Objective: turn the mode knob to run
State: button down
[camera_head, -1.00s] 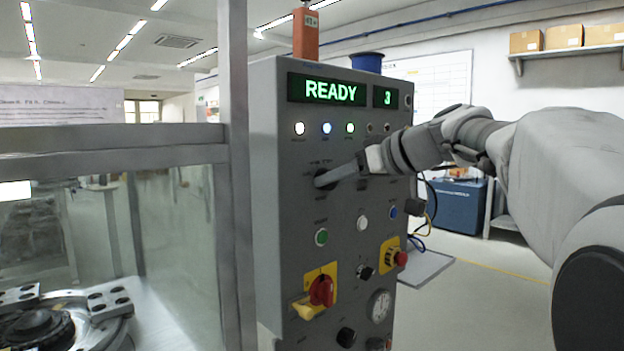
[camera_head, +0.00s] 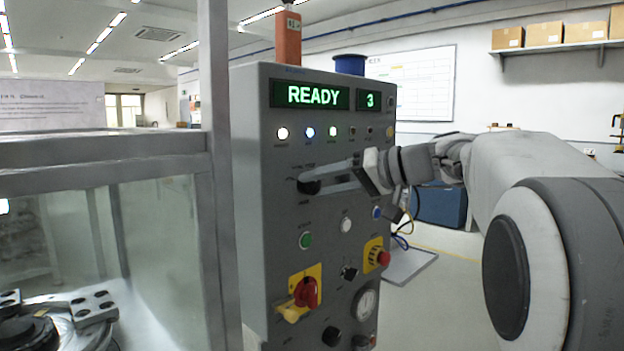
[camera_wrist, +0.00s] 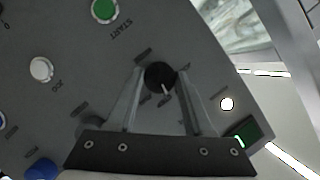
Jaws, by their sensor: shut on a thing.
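The mode knob (camera_head: 308,187) is a round black knob on the upper left of the grey control panel's face. It also shows in the wrist view (camera_wrist: 159,75), with a white pointer line towards my gripper's palm, slightly right. Labels around it are too blurred to read. My gripper (camera_head: 316,180) reaches in from the right with its long grey fingertips at the knob. In the wrist view, my gripper (camera_wrist: 160,72) has one finger on each side of the knob, shut on it.
The panel display (camera_head: 318,95) reads READY and 3. A green start button (camera_head: 306,241), a white button (camera_head: 346,225) and a red switch on a yellow plate (camera_head: 306,292) lie below the knob. A framed glass enclosure (camera_head: 150,210) stands left of the panel.

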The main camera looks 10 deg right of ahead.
jog(key=m+y+p, duration=0.1)
jog(key=m+y, duration=0.1)
jog(key=m, duration=0.2)
jog(key=shift+d+f, duration=0.1)
jog(key=m+y, duration=0.1)
jog(key=m, duration=0.1)
jog(key=m+y+p, duration=0.1)
jog(key=m, duration=0.1)
jog(key=shift+f+m+t, duration=0.15)
jog(key=shift+m+t, duration=0.15)
dwell(0.4)
jog(key=shift+c, duration=1.5)
grip_release()
jog(key=p+v, duration=0.2)
jog(key=v, duration=1.5)
jog(key=shift+d, duration=0.2)
jog(key=shift+f, duration=0.1)
